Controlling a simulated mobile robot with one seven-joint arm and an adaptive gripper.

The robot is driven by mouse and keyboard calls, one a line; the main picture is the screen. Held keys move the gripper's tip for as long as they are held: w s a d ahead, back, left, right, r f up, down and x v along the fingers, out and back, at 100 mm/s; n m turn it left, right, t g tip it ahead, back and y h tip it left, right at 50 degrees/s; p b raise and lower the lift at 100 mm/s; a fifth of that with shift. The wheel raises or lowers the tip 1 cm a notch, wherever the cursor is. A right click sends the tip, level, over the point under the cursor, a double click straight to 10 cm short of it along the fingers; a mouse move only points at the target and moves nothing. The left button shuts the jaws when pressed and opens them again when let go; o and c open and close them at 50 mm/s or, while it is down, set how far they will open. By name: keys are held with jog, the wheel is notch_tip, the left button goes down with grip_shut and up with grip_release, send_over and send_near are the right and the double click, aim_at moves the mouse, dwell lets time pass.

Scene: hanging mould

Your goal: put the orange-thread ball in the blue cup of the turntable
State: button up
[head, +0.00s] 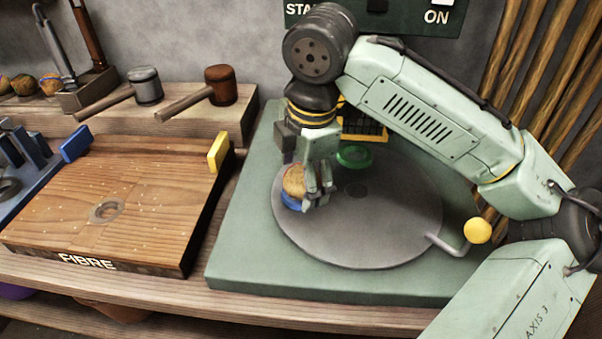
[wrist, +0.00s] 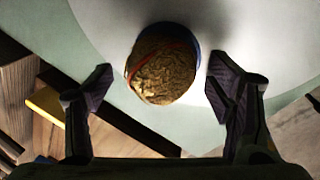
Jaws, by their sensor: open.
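The ball (wrist: 161,66) is brown and fibrous, with an orange-red thread across it in the wrist view. In the head view the ball (head: 293,181) sits on the blue cup (head: 291,203) at the left of the grey turntable (head: 370,232). The blue rim (wrist: 196,58) shows beside the ball in the wrist view. My gripper (head: 312,196) is low over the turntable. In the wrist view my gripper (wrist: 160,68) has its fingers apart, one on each side of the ball, with gaps visible. The ball hides most of the cup.
A green ring-shaped cup (head: 354,156) is at the turntable's back. A yellow-knobbed crank (head: 477,231) sticks out at right. The wooden FIBRE board (head: 140,190), with a yellow tab (head: 218,152), lies left. Mallets (head: 219,86) and more balls (head: 24,84) are on the back shelf.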

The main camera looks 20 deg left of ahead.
notch_tip(320, 180, up, 12)
jog(key=s+d, duration=0.1)
jog(key=shift+s+d, duration=0.3)
jog(key=shift+d, duration=0.1)
